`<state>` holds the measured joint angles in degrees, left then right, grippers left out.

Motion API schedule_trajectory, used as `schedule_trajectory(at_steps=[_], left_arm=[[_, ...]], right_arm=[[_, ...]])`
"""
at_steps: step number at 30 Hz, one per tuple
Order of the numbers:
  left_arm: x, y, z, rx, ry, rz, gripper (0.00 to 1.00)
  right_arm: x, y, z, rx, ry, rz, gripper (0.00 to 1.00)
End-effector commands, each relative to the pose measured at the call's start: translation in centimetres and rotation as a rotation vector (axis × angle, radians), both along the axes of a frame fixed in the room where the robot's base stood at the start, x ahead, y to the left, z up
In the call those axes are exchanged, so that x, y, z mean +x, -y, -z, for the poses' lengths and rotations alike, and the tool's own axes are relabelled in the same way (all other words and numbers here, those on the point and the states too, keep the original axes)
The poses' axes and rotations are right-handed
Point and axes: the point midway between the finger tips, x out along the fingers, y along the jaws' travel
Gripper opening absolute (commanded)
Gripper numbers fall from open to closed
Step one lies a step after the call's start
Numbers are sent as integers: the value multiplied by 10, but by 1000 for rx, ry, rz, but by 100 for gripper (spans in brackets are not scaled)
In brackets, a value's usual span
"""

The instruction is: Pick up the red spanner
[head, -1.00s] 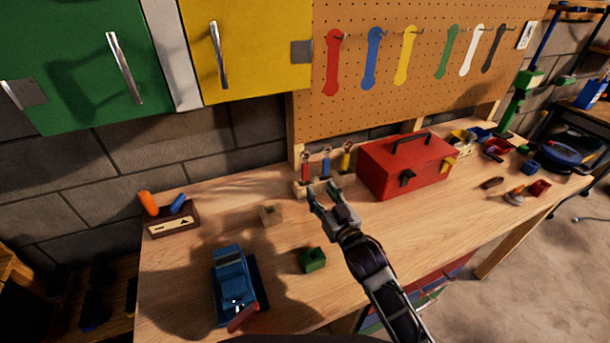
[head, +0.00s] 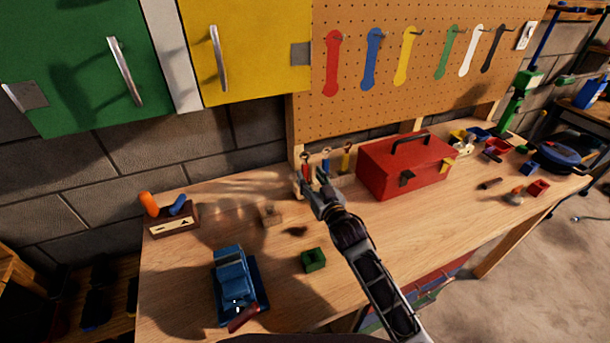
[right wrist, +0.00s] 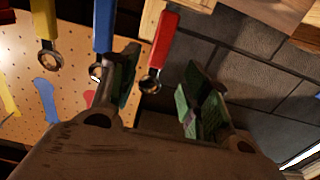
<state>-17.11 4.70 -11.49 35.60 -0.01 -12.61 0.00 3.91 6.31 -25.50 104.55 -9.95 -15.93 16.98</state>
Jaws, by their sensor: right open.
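The red spanner (head: 305,168) stands upright in a small wooden rack at the back of the bench, leftmost beside a blue spanner (head: 326,160) and a yellow one (head: 346,157). My right gripper (head: 308,184) is open at the rack, in front of the red spanner, and partly hides it and the rack. In the right wrist view, the red spanner (right wrist: 163,45) appears inverted, with its metal ring end across the gap between the open fingers (right wrist: 162,95). Contact cannot be told. My left gripper is not in view.
A red toolbox (head: 405,166) stands just right of the rack. A small wooden block (head: 271,215), a green block (head: 314,260) and a blue vise (head: 233,280) are on the bench to the left and front. The pegboard (head: 430,75) rises behind.

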Motion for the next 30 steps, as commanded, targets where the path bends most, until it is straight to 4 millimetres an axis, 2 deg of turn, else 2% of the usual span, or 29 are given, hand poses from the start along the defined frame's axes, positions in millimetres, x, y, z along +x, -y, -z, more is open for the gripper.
schedule_trajectory(at_steps=[6,20,30], left_arm=[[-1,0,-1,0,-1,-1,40],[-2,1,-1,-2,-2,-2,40],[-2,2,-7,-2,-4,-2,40]], right_arm=[[10,-4,-1,-1,0,0,46],[13,-5,-1,-1,0,0,46],[35,-11,-5,0,0,0,46]])
